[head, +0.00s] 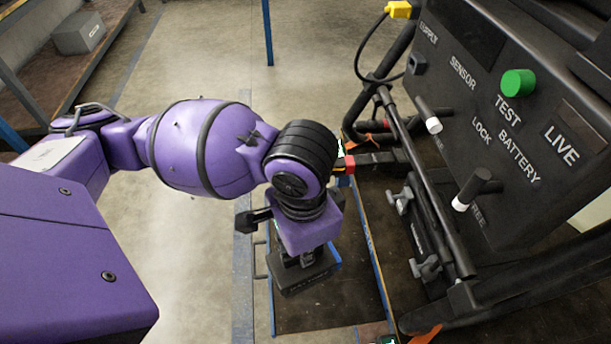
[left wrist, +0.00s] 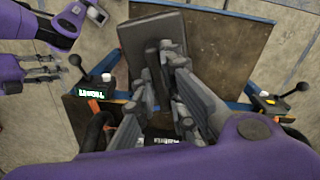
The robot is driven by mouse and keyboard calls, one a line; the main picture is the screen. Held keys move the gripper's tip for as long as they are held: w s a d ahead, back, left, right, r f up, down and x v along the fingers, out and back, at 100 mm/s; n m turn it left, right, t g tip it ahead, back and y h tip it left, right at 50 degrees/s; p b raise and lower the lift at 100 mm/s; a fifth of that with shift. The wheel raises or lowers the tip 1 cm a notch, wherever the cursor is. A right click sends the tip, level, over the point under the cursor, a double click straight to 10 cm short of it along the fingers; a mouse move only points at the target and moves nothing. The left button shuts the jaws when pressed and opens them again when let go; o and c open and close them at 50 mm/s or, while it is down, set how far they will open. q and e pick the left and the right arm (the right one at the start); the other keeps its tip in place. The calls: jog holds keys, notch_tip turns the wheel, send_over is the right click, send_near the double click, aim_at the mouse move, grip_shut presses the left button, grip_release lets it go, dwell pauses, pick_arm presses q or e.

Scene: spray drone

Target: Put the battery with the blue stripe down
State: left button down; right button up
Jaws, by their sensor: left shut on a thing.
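My left gripper (head: 300,250) points down and is shut on a dark, boxy battery (head: 305,276). A blue strip shows along the battery's right edge in the head view. The battery is over a dark board with blue edges (head: 325,312); I cannot tell if it touches the board. In the left wrist view, the fingers of my left gripper (left wrist: 165,75) close on the dark block (left wrist: 133,40) above the brown board (left wrist: 225,55). A purple arm with grey fingers, seemingly my right gripper (left wrist: 40,70), shows at the left; its opening is unclear.
A black panel (head: 500,110) with a green knob (head: 517,83) and white-tipped levers stands close on the right. Black tubes (head: 430,200) run beside the board. A grey box (head: 78,33) lies far left. A blue post (head: 267,30) stands behind; floor left is clear.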

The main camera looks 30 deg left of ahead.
pick_arm(q)
jog(key=m, duration=0.1)
jog(key=d+f+m+b, duration=0.1)
jog(key=m, duration=0.1)
jog(key=shift+s, duration=0.4)
jog(key=shift+w+m, duration=0.15)
jog(key=shift+m, duration=0.25)
jog(key=shift+w+a+f+b, duration=0.1)
jog(key=shift+w+f+b, duration=0.25)
jog(key=shift+w+b, duration=0.3)
jog(key=shift+w+a+f+b, duration=0.1)
jog(key=shift+w+f+b, duration=0.25)
jog(key=shift+w+b, duration=0.2)
jog(key=w+a+f+b, duration=0.1)
jog(key=w+f+b, duration=0.3)
jog(key=w+f, duration=0.7)
jog(key=shift+a+f, duration=0.2)
pick_arm(e)
jog(key=f, duration=0.3)
jog(key=d+f, duration=0.1)
jog(key=f, duration=0.1)
jog(key=shift+s+f, duration=0.25)
jog(key=shift+f, duration=0.1)
jog(key=shift+r, duration=0.1)
pick_arm(q)
jog(key=c, duration=1.8)
grip_release()
jog(key=shift+f, duration=0.15)
